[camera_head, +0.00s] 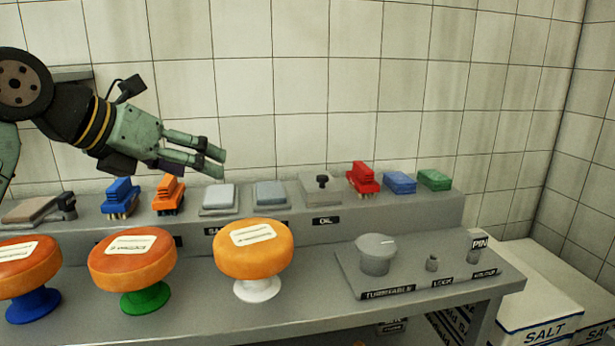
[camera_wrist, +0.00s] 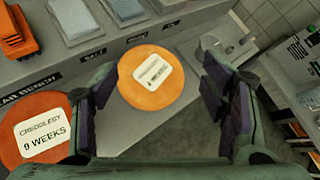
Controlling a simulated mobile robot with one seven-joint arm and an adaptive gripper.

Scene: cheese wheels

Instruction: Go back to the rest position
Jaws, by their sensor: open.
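My gripper (camera_head: 219,163) is open and empty in the head view. It hangs in the air above the back shelf, over the orange brush and the grey blocks. In the wrist view my gripper (camera_wrist: 158,98) shows its two dark-padded fingers spread apart. An orange cheese wheel on a white stand (camera_head: 252,262) is below and beyond the fingers; it also shows between them in the wrist view (camera_wrist: 133,97). A darker orange wheel on a green stand (camera_head: 125,270) and another on a blue stand (camera_head: 22,282) stand to the left. None touches the gripper.
The raised shelf holds a blue brush (camera_head: 121,194), an orange brush (camera_head: 169,193), grey blocks (camera_head: 219,197), a red brush (camera_head: 362,177), and blue and green pieces. A turntable panel (camera_head: 425,263) sits at right. Salt sacks (camera_head: 540,317) stand beyond the bench. The tiled wall is close behind.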

